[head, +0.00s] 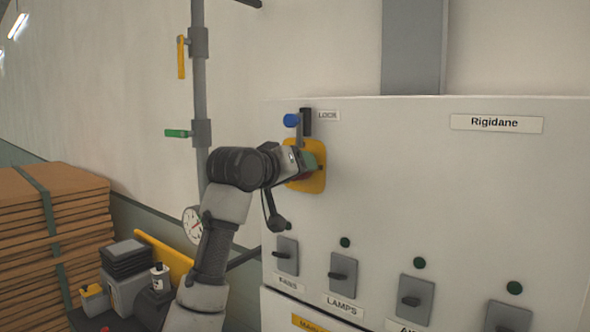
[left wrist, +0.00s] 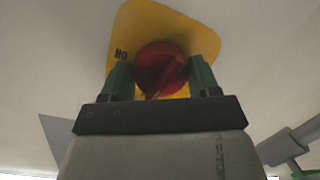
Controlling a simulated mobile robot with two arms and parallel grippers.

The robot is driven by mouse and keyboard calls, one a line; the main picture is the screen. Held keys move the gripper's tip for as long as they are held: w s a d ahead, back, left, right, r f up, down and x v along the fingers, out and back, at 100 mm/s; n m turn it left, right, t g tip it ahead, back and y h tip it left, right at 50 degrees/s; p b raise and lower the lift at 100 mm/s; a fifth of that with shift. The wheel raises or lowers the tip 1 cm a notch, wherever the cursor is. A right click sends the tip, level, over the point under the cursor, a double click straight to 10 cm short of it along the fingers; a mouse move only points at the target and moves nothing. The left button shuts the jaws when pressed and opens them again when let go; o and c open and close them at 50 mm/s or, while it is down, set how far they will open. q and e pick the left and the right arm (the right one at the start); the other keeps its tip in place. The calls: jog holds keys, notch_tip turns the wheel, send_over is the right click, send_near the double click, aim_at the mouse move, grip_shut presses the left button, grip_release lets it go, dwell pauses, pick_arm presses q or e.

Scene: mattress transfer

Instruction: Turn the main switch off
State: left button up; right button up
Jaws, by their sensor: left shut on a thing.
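The main switch is a red rotary knob (left wrist: 160,70) on a yellow plate (head: 318,181) on the front of the white cabinet. In the left wrist view the yellow plate (left wrist: 135,25) carries a dark label beside the knob. My left gripper (head: 308,168) is at the plate, and its green fingers (left wrist: 160,80) are shut on the knob, one on each side. In the head view the gripper hides most of the knob. My right gripper is not in view.
Below the plate, a row of smaller switches (head: 337,273) with green lamps (head: 345,242) runs along the cabinet (head: 480,200). A grey pipe with yellow (head: 181,57) and green (head: 177,133) handles stands to the left. Stacked cardboard (head: 80,230) is at far left.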

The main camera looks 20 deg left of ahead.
pick_arm(q)
jog(key=shift+r+n, duration=0.1)
jog(key=shift+n, duration=0.2)
dwell(0.4)
jog(key=o, duration=0.9)
jog(key=shift+s, duration=0.1)
jog(key=b+v, duration=0.5)
jog(key=v, duration=0.5)
jog(key=shift+s+a+b, duration=0.25)
jog(key=shift+a+b, duration=0.05)
jog(key=shift+b, duration=0.1)
